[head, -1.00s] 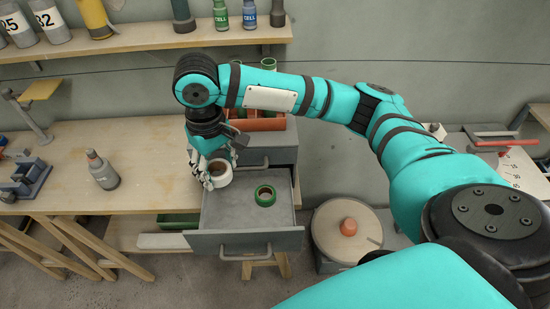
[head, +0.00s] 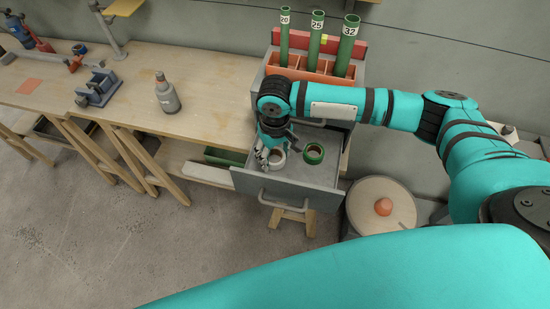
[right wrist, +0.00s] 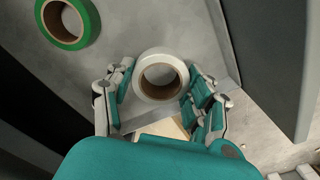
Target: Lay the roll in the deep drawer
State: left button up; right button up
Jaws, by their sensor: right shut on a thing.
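A white roll (head: 279,160) with a brown core sits between the fingers of my right gripper (head: 268,156). In the right wrist view the fingers press on both sides of the white roll (right wrist: 141,82), with grey drawer floor behind it. The grey drawer (head: 285,188) is pulled open, and the roll is at its left part. I cannot tell whether the roll touches the drawer floor. A green roll (head: 314,149) lies in the drawer to the right, apart from the white one; it also shows in the right wrist view (right wrist: 82,37). My left gripper is not in view.
An orange holder (head: 310,68) with several green tubes stands on the cabinet above the drawer. A grey bottle (head: 167,96) stands on the wooden bench (head: 215,90) at left. A round reel (head: 362,205) with an orange knob stands right of the drawer.

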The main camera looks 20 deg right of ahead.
aim_at(275, 161)
jog(key=shift+f, duration=1.4)
jog(key=o, duration=1)
jog(key=shift+f, duration=0.1)
jog(key=shift+c, duration=0.2)
notch_tip(275, 161, up, 12)
jog(key=b, duration=0.1)
